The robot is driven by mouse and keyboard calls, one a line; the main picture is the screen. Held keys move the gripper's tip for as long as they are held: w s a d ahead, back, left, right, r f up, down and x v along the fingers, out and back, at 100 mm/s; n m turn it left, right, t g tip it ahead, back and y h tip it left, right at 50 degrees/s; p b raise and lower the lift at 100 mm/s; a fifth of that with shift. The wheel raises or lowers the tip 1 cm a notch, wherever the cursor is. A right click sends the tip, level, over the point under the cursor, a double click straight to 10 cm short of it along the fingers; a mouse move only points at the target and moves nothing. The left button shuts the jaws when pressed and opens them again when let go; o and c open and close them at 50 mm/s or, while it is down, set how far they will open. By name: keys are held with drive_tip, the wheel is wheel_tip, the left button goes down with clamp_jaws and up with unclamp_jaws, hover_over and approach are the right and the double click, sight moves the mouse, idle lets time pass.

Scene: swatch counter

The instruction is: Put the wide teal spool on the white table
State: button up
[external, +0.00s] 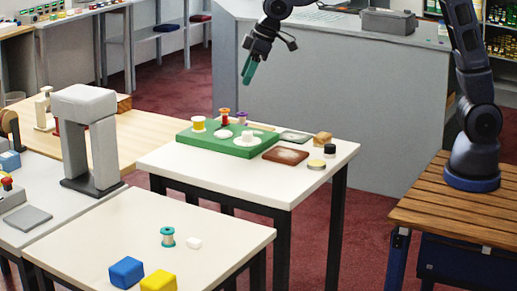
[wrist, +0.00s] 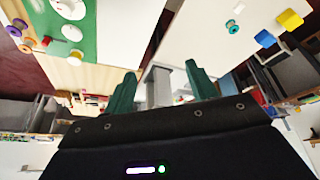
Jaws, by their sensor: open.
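The wide teal spool (external: 167,237) stands upright on the near white-topped table (external: 110,225), beside a small white cube (external: 194,243). In the wrist view the teal spool (wrist: 232,27) shows at the upper right, apart from my fingers. My gripper (external: 249,72) is high in the air, behind and above the other white-topped table (external: 318,168), far from the spool. Its green fingers (wrist: 160,70) are spread in the wrist view with nothing held between them.
Blue (external: 126,272) and yellow (external: 158,281) blocks sit at the near table's front. A grey arch (external: 92,135) stands left.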

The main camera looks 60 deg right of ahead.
drive_tip(key=s+d+r+m, duration=0.1)
drive_tip(key=s+d+r, duration=0.2)
drive_tip(key=d, duration=0.4)
drive_tip(key=s+d+r+m, duration=0.1)
drive_tip(key=s+d+r, duration=0.2)
drive_tip(key=d, duration=0.3)
drive_tip(key=s+d+r+m+h, duration=0.1)
drive_tip(key=s+d+r+m, duration=0.1)
drive_tip(key=s+d, duration=1.6)
drive_tip(key=shift+d+r+m+t+h, duration=0.15)
drive_tip(key=shift+d+m+t+h, duration=0.2)
drive_tip(key=shift+m, duration=0.25)
drive_tip(key=shift+o, duration=0.4)
drive_tip(key=s+d+f+m, duration=0.1)
drive_tip(key=s+d+f, duration=0.1)
drive_tip(key=s, duration=0.4)
drive_tip(key=s+d+f+m, duration=0.1)
drive_tip(key=s+d, duration=0.2)
drive_tip(key=s, duration=0.3)
drive_tip(key=shift+d+f+h, duration=0.2)
drive_tip(key=shift+f+h, duration=0.15)
